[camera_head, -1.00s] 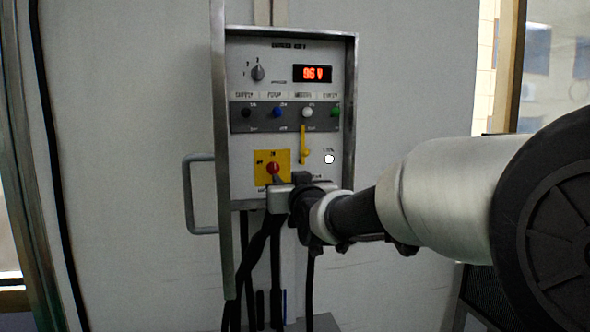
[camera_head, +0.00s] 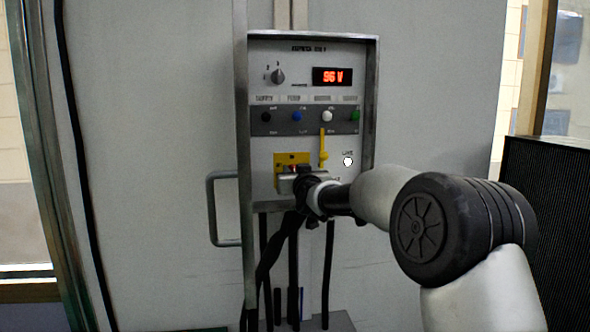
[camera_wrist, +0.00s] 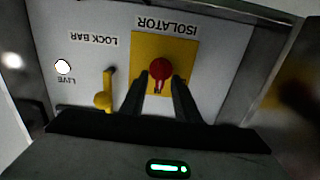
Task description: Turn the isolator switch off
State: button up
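The isolator switch is a red knob (camera_wrist: 160,68) on a yellow plate (camera_wrist: 181,48), seen upside down in the wrist view. In the head view the yellow plate (camera_head: 281,159) is at the panel's lower left, and my gripper hides its lower part and much of the knob. My gripper (camera_wrist: 158,82) is open, its two dark fingers pointing at the plate, one on each side of the knob's lower part in the wrist view. I cannot tell whether they touch it. In the head view my gripper (camera_head: 298,181) is in front of the plate.
A yellow lock bar (camera_wrist: 107,90) stands beside the isolator; it also shows in the head view (camera_head: 323,148). A white live lamp (camera_head: 347,161) is to its right. The open door's handle (camera_head: 213,208) projects at left. Cables hang below.

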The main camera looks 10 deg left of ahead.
jog(key=shift+c, duration=0.4)
grip_shut()
jog(key=shift+a+n, duration=0.1)
jog(key=shift+n, duration=0.2)
jog(key=n+b, duration=0.1)
jog(key=n, duration=0.1)
jog(key=n+b, duration=0.1)
jog(key=shift+a+f+n+b, duration=0.2)
jog(key=shift+n+b, duration=0.2)
jog(key=n+b, duration=0.2)
jog(key=shift+s+f+n, duration=0.1)
jog(key=shift+n, duration=0.2)
jog(key=n+b, duration=0.4)
jog(key=n, duration=0.1)
jog(key=shift+a+f, duration=0.2)
jog(key=n+b, duration=0.3)
jog(key=n, duration=0.3)
